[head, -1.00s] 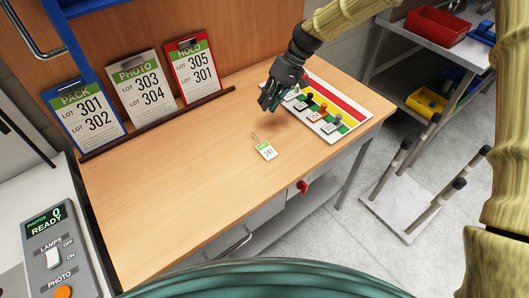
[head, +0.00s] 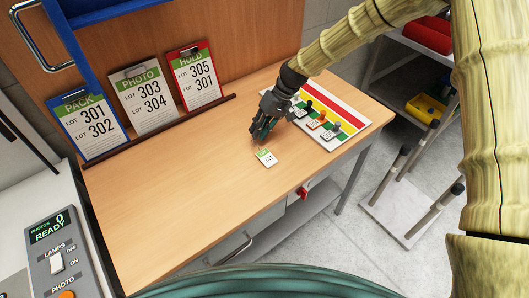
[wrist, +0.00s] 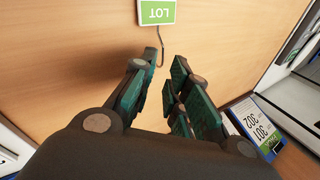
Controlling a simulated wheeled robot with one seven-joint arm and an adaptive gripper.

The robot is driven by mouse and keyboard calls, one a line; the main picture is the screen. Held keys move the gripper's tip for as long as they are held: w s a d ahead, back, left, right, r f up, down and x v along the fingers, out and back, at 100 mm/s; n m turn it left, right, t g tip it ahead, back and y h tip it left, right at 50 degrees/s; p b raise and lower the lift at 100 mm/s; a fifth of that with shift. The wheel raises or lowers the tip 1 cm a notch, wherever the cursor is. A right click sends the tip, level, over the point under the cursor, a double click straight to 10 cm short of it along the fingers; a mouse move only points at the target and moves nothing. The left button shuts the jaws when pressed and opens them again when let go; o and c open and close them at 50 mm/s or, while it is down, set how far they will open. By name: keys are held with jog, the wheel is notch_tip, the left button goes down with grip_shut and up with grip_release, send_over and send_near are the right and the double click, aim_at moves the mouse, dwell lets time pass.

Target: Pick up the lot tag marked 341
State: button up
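The lot tag marked 341 (head: 266,158) lies flat on the wooden table, white with a green top band. In the wrist view its green "LOT" end (wrist: 156,13) shows at the top edge, with a thin dark wire loop running from it toward my fingers. My gripper (head: 258,137) is just behind the tag in the head view, fingers pointing down. In the wrist view my gripper (wrist: 158,80) is open, with a gap between the green-padded fingers and the wire's end between or below them. I cannot tell the height above the table.
A striped board (head: 352,117) with several small tagged pieces lies at the table's right. PACK (head: 88,124), PHOTO (head: 143,97) and HOLD (head: 196,75) clipboards stand along a dark rail (head: 160,125). A control box (head: 60,258) is at lower left. The table's front middle is clear.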

jog(key=shift+p+x, duration=0.75)
jog(key=shift+x, duration=1)
jog(key=shift+d, duration=0.1)
jog(key=shift+c, duration=0.4)
grip_shut()
